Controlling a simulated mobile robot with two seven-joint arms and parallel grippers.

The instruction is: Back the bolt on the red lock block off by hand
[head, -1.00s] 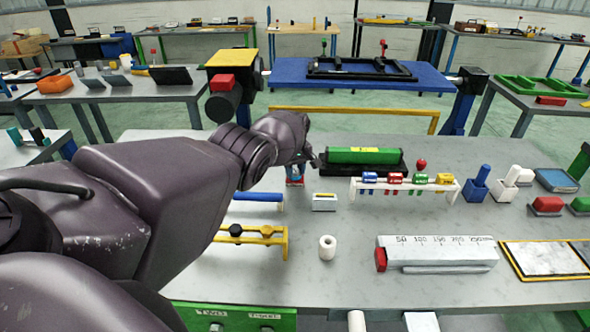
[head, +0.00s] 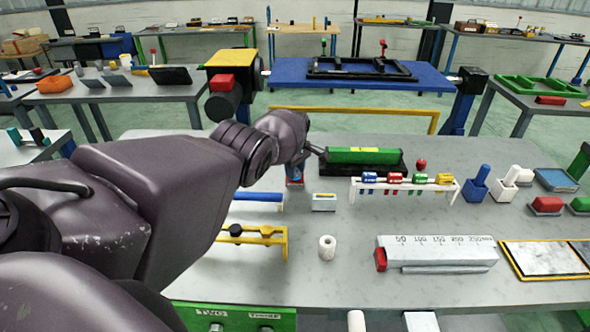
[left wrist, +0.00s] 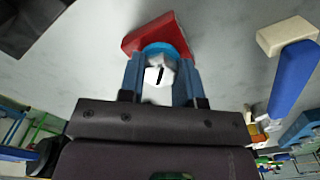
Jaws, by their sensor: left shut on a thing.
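The red lock block (head: 294,184) stands on the grey bench below my left wrist in the head view, mostly covered by my gripper. In the left wrist view the red block (left wrist: 152,33) shows behind a blue round part (left wrist: 160,49). The bolt (left wrist: 160,76) has a pale head with a black mark and sits between the two blue fingers. My left gripper (left wrist: 160,80) is shut on the bolt head; in the head view it (head: 294,172) is small and partly hidden by my wrist. My right gripper is not in view.
A white rack with coloured tags (head: 400,186) stands farther right. A small white-grey block (head: 324,202) and a blue bar (head: 257,197) are near. The bench front is partly clear.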

